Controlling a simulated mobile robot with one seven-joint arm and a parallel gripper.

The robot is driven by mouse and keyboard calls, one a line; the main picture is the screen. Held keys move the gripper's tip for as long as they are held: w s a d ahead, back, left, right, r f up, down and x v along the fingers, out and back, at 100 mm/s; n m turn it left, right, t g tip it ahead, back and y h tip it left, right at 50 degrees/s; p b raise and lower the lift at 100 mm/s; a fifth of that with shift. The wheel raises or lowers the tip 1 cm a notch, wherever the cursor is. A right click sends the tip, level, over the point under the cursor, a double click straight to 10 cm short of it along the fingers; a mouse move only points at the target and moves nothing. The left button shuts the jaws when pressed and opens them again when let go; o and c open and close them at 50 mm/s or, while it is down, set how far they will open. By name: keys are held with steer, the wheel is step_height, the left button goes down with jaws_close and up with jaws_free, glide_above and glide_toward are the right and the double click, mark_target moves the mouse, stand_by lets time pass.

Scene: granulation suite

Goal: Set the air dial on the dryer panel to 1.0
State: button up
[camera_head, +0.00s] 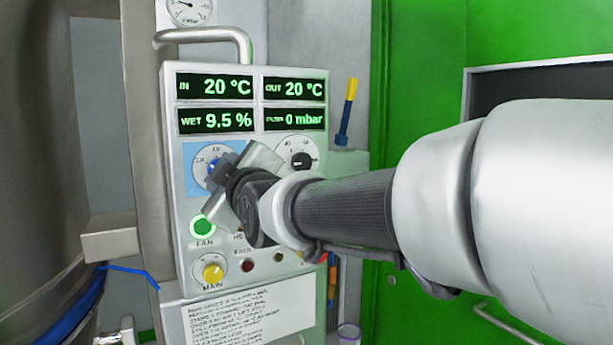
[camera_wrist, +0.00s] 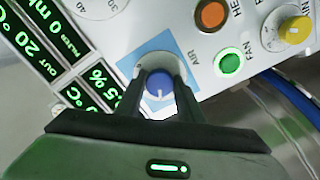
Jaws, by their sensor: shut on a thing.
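The dryer panel (camera_head: 295,84) is a pale box with four green-lit displays in the head view. The air dial (camera_wrist: 159,88) is a blue knob on a light blue square, beside the printed word AIR in the wrist view. It also shows in the head view (camera_head: 213,165), partly hidden by my gripper. My gripper (camera_wrist: 160,82) is shut on the blue knob, one finger on each side. A pale pointer line shows on the knob. Most of the dial's scale is hidden by the fingers in the wrist view, so I cannot read the setting.
A second dial with a black knob (camera_head: 301,160) sits right of the air dial. Below are the lit green FAN button (camera_head: 202,227) and yellow MAIN knob (camera_head: 213,271). A metal handle (camera_head: 205,36) arches above the panel. A steel vessel (camera_head: 35,150) stands at left.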

stand_by(0.5)
steer(key=o, duration=1.1)
steer(key=shift+c, duration=0.2)
steer(key=v, duration=1.7)
steer(key=shift+d+p, duration=0.2)
steer(key=shift+p, duration=0.15)
steer(key=shift+s+f, duration=0.1)
